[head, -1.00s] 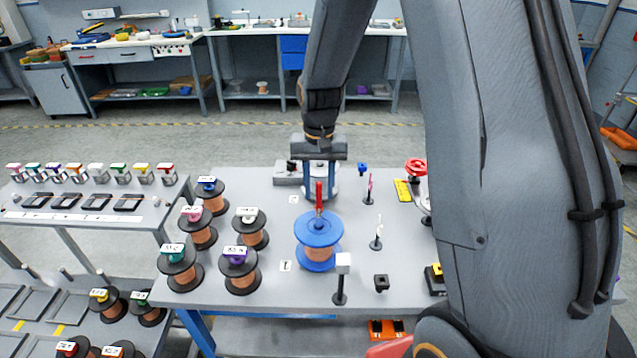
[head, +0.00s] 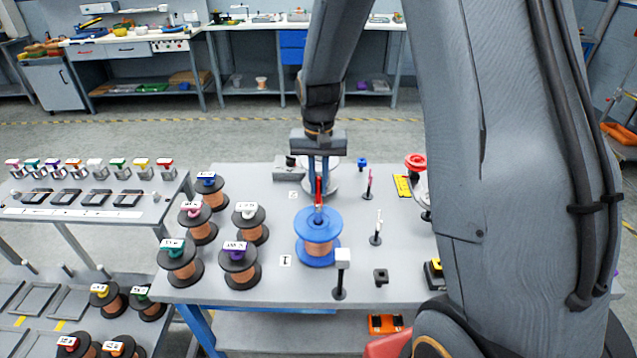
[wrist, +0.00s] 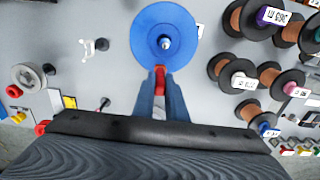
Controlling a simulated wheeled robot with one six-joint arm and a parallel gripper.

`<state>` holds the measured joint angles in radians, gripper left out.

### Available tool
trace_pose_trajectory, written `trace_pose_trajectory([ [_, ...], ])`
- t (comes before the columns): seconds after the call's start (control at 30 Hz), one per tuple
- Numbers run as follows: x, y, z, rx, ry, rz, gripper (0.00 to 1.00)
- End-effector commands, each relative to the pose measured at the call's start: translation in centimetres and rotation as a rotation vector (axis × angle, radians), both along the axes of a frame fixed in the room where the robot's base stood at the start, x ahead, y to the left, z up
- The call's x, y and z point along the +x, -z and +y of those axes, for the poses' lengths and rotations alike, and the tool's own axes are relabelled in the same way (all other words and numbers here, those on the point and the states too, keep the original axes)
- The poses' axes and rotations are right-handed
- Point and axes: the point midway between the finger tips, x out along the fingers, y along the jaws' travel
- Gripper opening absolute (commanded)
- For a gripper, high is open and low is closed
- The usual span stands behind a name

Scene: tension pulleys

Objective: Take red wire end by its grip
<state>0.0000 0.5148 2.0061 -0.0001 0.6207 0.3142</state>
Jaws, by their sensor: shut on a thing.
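The red wire end's grip (wrist: 160,80) is a small red piece at the near edge of the blue spool (wrist: 142,38) in the wrist view. My gripper (wrist: 160,88) is shut on it, one blue-grey finger on each side. In the head view the red grip (head: 319,188) stands upright just behind the top of the blue spool (head: 318,222), which is wound with copper wire. My gripper (head: 319,180) comes down there from behind, its fingers partly behind the red grip. The wire between grip and spool cannot be made out.
Black spools with copper wire (head: 238,265) stand left of the blue spool. A white-topped post (head: 342,260), a small black block (head: 381,277) and thin posts (head: 377,238) stand to the right. A red round piece (head: 415,162) lies farther right.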

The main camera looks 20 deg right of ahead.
Motion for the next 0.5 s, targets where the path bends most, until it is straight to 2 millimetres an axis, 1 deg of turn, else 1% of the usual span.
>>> trace_pose_trajectory([
  [0.27, 0.0, -0.02, 0.01, 0.0, 0.0, 0.0, 0.0],
  [0.5, -0.01, -0.5, 0.0, 0.0, 0.0, 0.0, 0.0],
])
